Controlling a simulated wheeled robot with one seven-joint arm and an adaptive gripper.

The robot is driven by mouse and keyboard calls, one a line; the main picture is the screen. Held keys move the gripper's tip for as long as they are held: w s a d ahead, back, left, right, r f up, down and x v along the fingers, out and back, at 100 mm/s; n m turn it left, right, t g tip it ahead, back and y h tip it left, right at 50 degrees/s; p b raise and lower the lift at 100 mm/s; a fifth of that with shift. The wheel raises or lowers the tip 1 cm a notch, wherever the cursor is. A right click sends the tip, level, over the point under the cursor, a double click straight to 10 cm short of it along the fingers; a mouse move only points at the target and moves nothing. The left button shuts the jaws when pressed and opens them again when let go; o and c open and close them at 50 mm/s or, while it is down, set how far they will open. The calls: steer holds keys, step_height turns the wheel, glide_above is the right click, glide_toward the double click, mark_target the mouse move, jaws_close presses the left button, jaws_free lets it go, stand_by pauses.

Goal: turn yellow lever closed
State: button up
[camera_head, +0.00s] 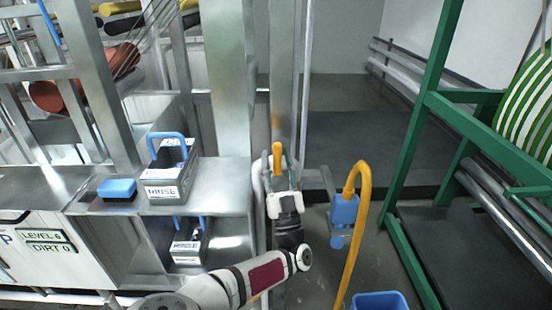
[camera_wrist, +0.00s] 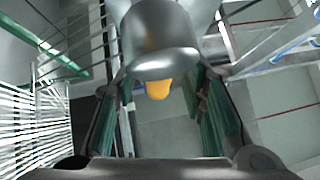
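The yellow lever (camera_head: 277,150) stands upright against the steel post in the head view. In the wrist view, its yellow end (camera_wrist: 158,89) shows below a grey metal cylinder (camera_wrist: 158,35). My gripper (camera_head: 279,163) is raised at the lever. Its green-padded fingers (camera_wrist: 163,108) are spread apart, one on each side of the yellow end in the wrist view. I see a gap between the lever and each finger there. I cannot tell how deep the lever sits between the fingers. Part of the lever's base is hidden behind my gripper.
A steel bench (camera_head: 222,186) to the left carries a blue-handled rinse box (camera_head: 165,188) and a blue brush (camera_head: 117,190). A yellow hose (camera_head: 359,215) with a blue fitting (camera_head: 343,212) stands close on the right. A blue bucket (camera_head: 380,300) and green frame (camera_head: 412,150) are further right.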

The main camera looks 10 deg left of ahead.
steer(key=v, duration=1.1)
steer(key=shift+s+f, duration=0.1)
steer(key=shift+f, duration=0.05)
